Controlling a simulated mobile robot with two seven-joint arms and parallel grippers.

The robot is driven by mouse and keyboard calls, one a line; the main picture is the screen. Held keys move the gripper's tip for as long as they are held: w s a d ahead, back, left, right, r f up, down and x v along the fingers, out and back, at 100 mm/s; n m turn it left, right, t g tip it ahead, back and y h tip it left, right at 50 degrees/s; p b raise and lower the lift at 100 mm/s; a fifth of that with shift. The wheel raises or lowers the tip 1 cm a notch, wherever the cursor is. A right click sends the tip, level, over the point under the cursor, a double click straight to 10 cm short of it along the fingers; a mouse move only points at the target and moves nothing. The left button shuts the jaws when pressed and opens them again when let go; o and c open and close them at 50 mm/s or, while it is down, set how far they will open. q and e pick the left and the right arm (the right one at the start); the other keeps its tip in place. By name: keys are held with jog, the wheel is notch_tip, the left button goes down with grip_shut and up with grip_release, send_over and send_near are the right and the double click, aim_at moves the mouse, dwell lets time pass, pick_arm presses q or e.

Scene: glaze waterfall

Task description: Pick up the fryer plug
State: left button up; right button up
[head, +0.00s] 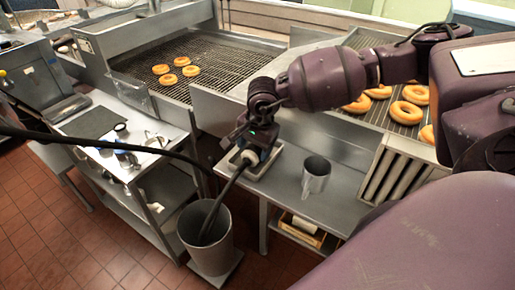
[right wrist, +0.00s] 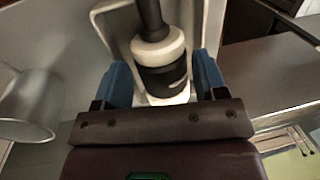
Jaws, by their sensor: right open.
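The fryer plug (head: 246,158) is a pale, thick plug with a black band. It sits at a square metal-framed holder (head: 262,169) on the steel counter, and a black cable (head: 222,192) runs from it down to the left. In the right wrist view the plug (right wrist: 163,50) stands between the blue fingers of my right gripper (right wrist: 163,82). The gripper (head: 254,150) is open around the plug, with one finger on each side; whether either finger touches it I cannot tell. My left gripper is in neither view.
A metal cup (head: 316,174) stands on the counter right of the plug. A grey bin (head: 206,240) on the floor sits below the cable. Racks with donuts (head: 184,71) lie behind. A steel cart (head: 107,128) stands left.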

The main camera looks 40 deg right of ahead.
aim_at(254, 148)
jog(key=shift+w+f, duration=0.15)
jog(key=shift+f, duration=0.65)
jog(key=shift+w+f, duration=0.1)
jog(key=shift+f, duration=0.65)
jog(key=c, duration=0.9)
